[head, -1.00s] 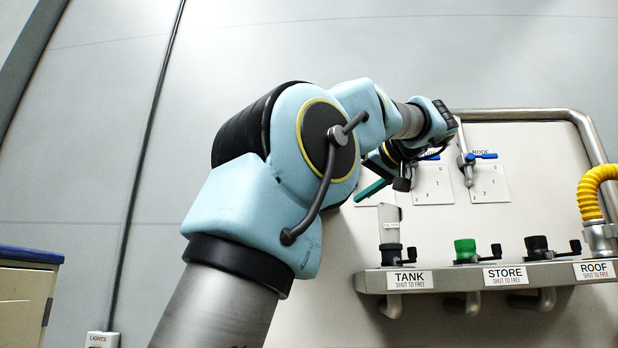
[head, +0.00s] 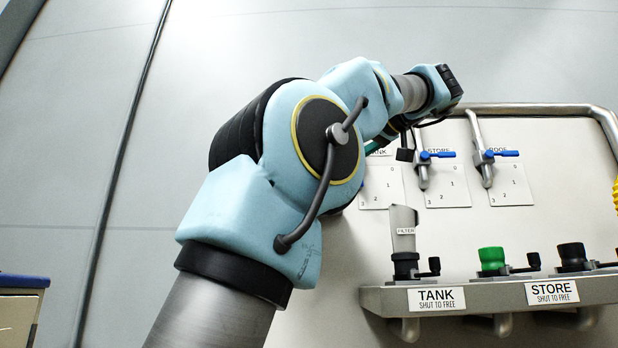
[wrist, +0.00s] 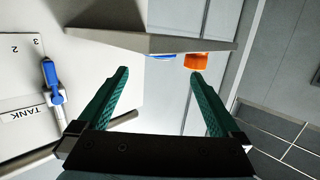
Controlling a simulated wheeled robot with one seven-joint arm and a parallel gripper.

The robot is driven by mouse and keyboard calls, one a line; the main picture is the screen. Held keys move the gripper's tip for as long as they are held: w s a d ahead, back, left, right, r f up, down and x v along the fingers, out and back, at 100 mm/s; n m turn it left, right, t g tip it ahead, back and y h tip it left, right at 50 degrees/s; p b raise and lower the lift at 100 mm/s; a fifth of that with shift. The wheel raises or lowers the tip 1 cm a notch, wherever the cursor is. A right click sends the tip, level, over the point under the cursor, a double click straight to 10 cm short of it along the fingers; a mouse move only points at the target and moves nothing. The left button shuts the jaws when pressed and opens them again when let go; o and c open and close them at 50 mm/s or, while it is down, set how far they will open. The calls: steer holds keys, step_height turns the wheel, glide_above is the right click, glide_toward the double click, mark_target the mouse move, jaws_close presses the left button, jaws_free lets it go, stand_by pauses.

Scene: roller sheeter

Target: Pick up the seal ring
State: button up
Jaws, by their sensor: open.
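My gripper (wrist: 158,73) is open in the wrist view, its two green fingers apart with nothing between them. I cannot tell whether either is the seal ring; both are small and partly cut off by the shelf. In the head view my gripper is mostly hidden behind my arm, and no seal ring can be made out there.
A wall panel carries blue valve handles (head: 437,155) and number plates. Below it, a grey ledge (head: 480,298) labelled TANK and STORE holds a filter piece (head: 404,226), a green coupling (head: 491,259) and a black one (head: 571,254). A blue-topped cabinet (head: 20,281) stands at left.

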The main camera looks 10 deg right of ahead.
steer(key=p+x, duration=0.1)
steer(key=x, duration=0.3)
steer(key=shift+w+a+r, duration=0.1)
steer(key=shift+w, duration=0.05)
steer(key=shift+p+x, duration=1.45)
steer(key=shift+x, duration=0.75)
steer(key=c, duration=1.2)
steer(key=shift+c, duration=0.2)
